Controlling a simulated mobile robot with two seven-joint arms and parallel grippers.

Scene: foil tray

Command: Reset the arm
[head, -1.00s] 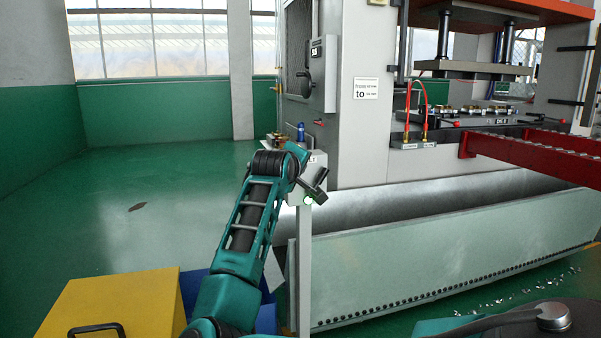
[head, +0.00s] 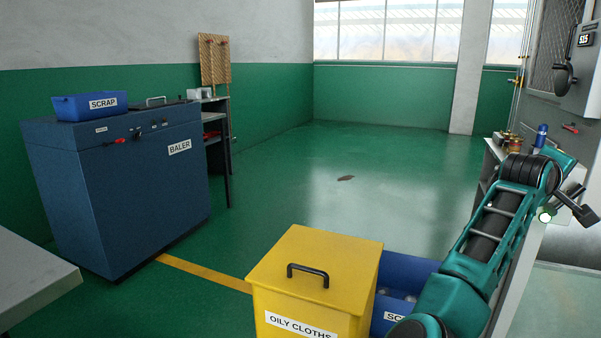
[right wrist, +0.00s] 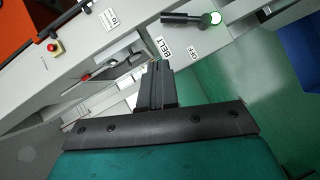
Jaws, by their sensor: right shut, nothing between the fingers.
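My right gripper (right wrist: 155,80) is in the middle of the right wrist view, shut and empty. It points toward a grey panel marked BELT and OFF, with a black handle (right wrist: 190,20) with a glowing white-green end.
A yellow OILY CLOTHS bin (head: 310,265) and a blue scrap bin (head: 405,270) stand left of my arm. A blue baler (head: 120,190) with a SCRAP tray (head: 90,106) stands at the left. Green floor (head: 370,155) is open behind. A red button (right wrist: 55,47) sits on the panel.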

